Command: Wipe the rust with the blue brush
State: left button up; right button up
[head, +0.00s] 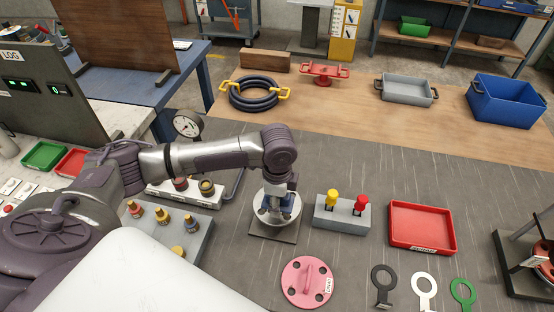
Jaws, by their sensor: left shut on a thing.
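My left gripper (281,198) is above a pale, round flanged spool (263,215), which sits on a dark square base (274,235) in the middle of the bench. The gripper is shut on a small blue thing, seemingly the blue brush (286,207), held down over the spool. The gripper hides much of the spool and the brush tip, so I cannot tell whether they touch. No rust can be made out. A grey holder (341,220) to the right carries a yellow-handled tool (332,199) and a red-handled tool (361,203). My right gripper is not in view.
A red tray (422,229) lies right of the holder. A pink flange plate (307,282) and several ring-ended tags (423,288) lie in front. A grey block with several knobs (170,232) is left. Bare bench lies behind the holder.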

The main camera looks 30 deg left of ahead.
pick_arm(q)
jog(key=shift+r+p, duration=0.35)
jog(key=shift+r, duration=0.3)
jog(key=shift+r+p, duration=0.5)
jog(key=shift+r, duration=0.45)
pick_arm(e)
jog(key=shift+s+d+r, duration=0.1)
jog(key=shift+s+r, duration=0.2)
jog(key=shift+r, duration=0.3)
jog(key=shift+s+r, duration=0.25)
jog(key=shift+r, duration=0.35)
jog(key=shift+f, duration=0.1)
